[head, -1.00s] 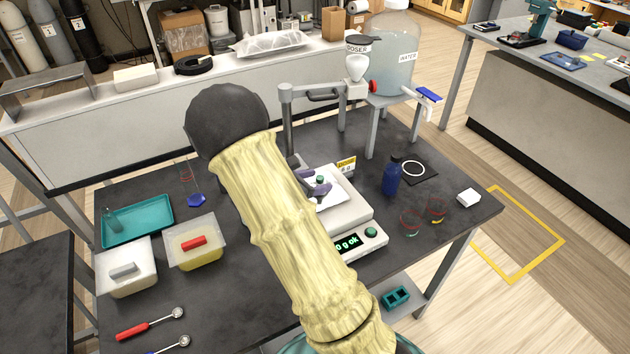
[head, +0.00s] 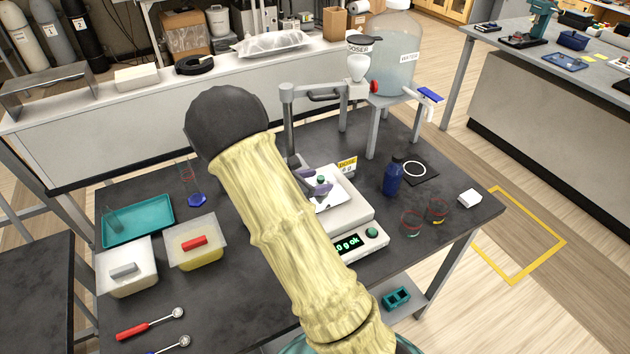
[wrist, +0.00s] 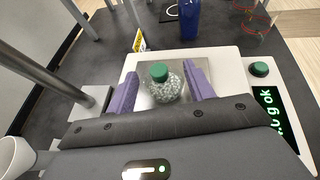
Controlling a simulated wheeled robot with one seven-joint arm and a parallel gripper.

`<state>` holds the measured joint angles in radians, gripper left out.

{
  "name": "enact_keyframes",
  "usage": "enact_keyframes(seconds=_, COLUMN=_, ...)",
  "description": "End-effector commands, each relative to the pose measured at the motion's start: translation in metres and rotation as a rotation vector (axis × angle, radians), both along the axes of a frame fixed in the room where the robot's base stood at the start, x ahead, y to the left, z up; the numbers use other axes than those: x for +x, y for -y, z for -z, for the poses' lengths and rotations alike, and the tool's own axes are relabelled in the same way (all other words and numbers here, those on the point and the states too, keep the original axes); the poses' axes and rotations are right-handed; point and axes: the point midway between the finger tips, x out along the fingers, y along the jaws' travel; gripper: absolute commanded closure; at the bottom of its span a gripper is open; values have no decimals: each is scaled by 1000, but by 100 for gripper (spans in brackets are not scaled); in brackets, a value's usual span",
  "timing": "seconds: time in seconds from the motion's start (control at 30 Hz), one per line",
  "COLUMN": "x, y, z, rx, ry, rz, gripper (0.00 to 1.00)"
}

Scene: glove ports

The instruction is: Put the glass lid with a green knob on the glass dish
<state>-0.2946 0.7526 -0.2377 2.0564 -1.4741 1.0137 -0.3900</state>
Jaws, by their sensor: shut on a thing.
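The glass lid's green knob (wrist: 160,72) shows between my fingers in the wrist view, with clear, speckled glass (wrist: 168,90) below it. The knob also shows small in the head view (head: 321,180). My gripper (wrist: 161,90) has its purple fingers on either side of the glass, shut on the lid and above the balance plate; the lid's clear rim is hard to make out. I cannot tell the glass dish apart from the lid, nor whether the two touch. In the head view my gripper (head: 317,185) is partly hidden by my arm.
The white balance (head: 352,213) has a lit display reading "g ok". A doser stand (head: 290,120) rises close behind my gripper. A blue bottle (head: 393,178), two clear glasses (head: 411,222) and a water tank (head: 394,65) stand to the right. Tubs and a teal tray (head: 137,220) are left.

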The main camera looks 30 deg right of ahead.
Motion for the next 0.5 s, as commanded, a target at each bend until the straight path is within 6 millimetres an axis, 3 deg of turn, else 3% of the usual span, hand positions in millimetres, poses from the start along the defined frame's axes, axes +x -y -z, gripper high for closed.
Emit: enact_keyframes(seconds=0.5, x=-1, y=0, z=6, rx=0, ry=0, rz=0, gripper=69)
